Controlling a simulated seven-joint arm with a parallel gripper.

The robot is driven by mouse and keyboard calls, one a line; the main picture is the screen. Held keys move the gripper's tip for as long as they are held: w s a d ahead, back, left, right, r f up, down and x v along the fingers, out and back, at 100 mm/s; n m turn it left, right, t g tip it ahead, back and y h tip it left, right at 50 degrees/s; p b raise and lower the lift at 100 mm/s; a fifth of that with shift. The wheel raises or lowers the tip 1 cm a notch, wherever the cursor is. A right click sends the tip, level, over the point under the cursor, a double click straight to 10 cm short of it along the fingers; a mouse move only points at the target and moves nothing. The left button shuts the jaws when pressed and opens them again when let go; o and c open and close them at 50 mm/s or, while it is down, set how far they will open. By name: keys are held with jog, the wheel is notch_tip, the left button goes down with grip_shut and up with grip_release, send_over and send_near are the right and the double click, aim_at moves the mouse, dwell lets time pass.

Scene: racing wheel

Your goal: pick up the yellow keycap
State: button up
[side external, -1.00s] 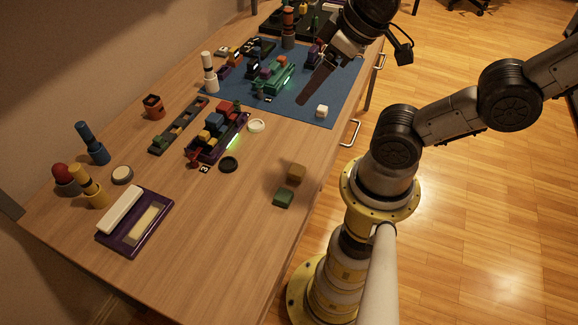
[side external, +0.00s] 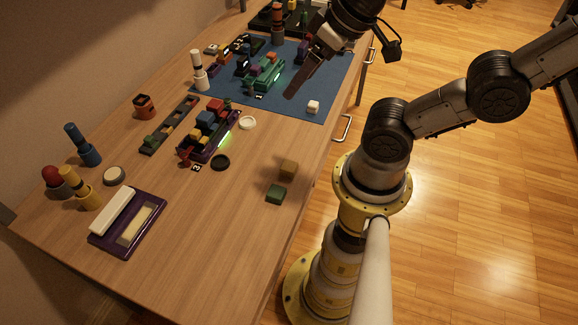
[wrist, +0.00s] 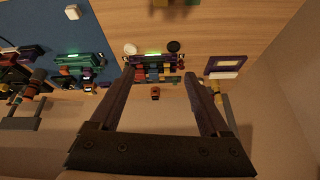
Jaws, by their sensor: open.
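A small dull-yellow cube (side external: 289,168) stands on the bare wood near the table's right edge, beside a green cube (side external: 276,194). Another small yellow block (side external: 197,134) shows among red and blue blocks in a purple tray (side external: 222,148). I cannot tell which is the keycap. In the wrist view, the dull-yellow cube (wrist: 161,3) is cut off at the top edge. My gripper (wrist: 159,78) is open and empty, its fingers apart on either side of the purple tray in the picture. In the side view, my gripper (side external: 290,95) hangs above the blue mat's near part.
The blue mat (side external: 335,85) holds a white cube (side external: 313,107), a green tray (side external: 265,72) and other parts. A purple-framed panel (side external: 150,212), a blue joystick (side external: 83,146) and a yellow joystick (side external: 82,190) stand at the left. The table's front middle is clear.

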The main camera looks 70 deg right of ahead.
jog(key=m, duration=0.2)
jog(key=m+g, duration=0.6)
jog(key=m, duration=0.8)
send_over(289, 167)
notch_tip(289, 167, down, 18)
jog(key=shift+s+d+r, duration=0.1)
jog(key=shift+d, duration=0.05)
jog(key=shift+f, duration=3.05)
grip_shut()
